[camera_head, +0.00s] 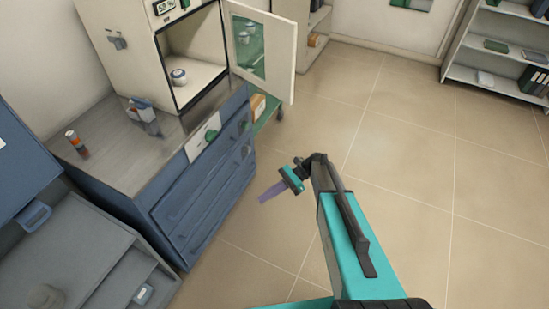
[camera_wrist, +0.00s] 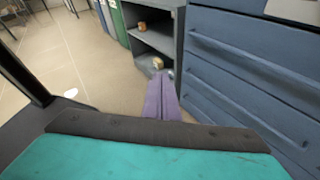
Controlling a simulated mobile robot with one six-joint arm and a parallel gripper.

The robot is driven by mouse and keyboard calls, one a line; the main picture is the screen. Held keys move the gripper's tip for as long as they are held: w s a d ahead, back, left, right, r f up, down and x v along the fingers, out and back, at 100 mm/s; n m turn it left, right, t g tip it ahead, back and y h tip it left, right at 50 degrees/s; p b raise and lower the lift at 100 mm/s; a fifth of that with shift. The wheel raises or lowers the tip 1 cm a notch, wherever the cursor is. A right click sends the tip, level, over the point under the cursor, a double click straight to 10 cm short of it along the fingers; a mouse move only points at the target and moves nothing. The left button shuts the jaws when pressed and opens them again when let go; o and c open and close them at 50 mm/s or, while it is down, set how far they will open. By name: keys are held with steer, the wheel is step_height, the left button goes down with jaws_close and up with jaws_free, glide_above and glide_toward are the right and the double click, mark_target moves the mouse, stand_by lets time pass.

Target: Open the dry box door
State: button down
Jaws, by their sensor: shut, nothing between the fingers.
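The dry box (camera_head: 144,57) is a cream cabinet with a small display at its top, standing on the bench at the upper left of the head view. Its door (camera_head: 284,58), cream-framed with a greenish window, stands swung open to the right, so the inside shows. A small whitish jar (camera_head: 179,77) is inside on the floor. My gripper (camera_head: 261,199) has purple fingers pressed together and holds nothing. It is in free air, below and apart from the door, right of the bench drawers. In the wrist view the shut fingers (camera_wrist: 161,82) point toward a grey shelf; the door is not visible there.
The bench (camera_head: 125,150) has blue drawers (camera_head: 205,190), also seen at right in the wrist view (camera_wrist: 240,65). An orange-labelled bottle (camera_head: 76,143) stands on it. A grey open shelf (camera_wrist: 150,45) is ahead in the wrist view. Tiled floor at right is clear.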

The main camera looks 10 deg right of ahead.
steer(key=s+f+n+g+h, duration=0.1)
steer(key=s+f+n+h, duration=0.3)
steer(key=s, duration=0.6)
steer(key=s+f+n+g+h, duration=0.1)
steer(key=s+f+h, duration=0.1)
steer(key=s+f, duration=0.6)
steer(key=s+d+f+n+t+h, duration=0.1)
steer(key=s+d+f+n+h, duration=0.1)
steer(key=s+d+n+h, duration=0.5)
steer(key=shift+s+d+n, duration=2.3)
steer(key=shift+s, duration=0.55)
steer(key=shift+a, duration=0.1)
